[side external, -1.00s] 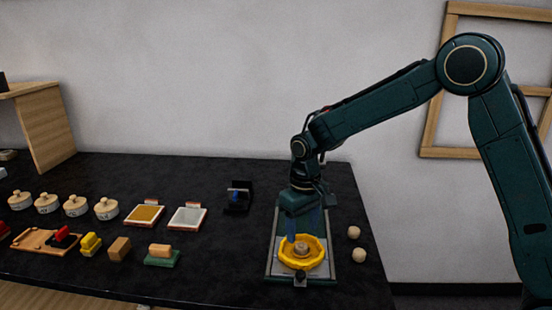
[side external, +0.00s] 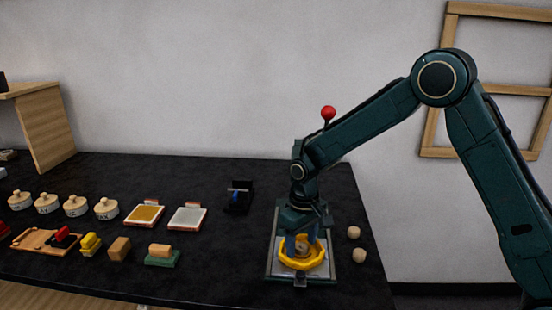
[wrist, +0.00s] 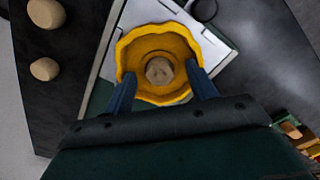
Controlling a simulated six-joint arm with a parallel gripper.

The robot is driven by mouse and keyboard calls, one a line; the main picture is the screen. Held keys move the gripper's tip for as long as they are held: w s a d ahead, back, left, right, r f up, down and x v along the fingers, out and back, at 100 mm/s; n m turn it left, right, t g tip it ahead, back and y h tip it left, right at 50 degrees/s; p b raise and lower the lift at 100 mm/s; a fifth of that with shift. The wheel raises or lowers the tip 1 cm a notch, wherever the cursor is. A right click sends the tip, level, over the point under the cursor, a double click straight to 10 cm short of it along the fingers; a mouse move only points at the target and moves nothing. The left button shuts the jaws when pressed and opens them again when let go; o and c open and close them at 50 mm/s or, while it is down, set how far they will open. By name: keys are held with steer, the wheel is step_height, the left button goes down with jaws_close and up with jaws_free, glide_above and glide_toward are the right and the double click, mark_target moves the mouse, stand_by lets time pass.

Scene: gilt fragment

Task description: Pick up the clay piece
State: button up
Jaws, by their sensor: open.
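A small tan lump, which I take as the clay piece (wrist: 159,71), sits in the middle of a yellow wavy-edged ring or dish (wrist: 178,42). The yellow dish (side external: 303,267) rests on a light plate in a green-edged frame (side external: 272,270). My gripper (wrist: 160,72) is open, its two blue fingers pointing down on either side of the tan lump, with gaps showing. The fingers overlap the dish's rim in the wrist view; whether they touch it I cannot tell. In the side view the lump is partly hidden between the fingers.
Two tan balls, one farther back (side external: 354,232) and one nearer (side external: 359,255), lie right of the frame. A red knob (side external: 328,112) shows behind my arm. Left are a dark stand (side external: 239,197), two framed pads, several lidded pots and small blocks. Bare black table lies between.

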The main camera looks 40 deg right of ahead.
mark_target(301, 246)
steer(key=shift+c, duration=0.3)
steer(key=c, duration=1)
steer(key=shift+r, duration=0.1)
step_height(301, 246, up, 20)
stand_by(0.7)
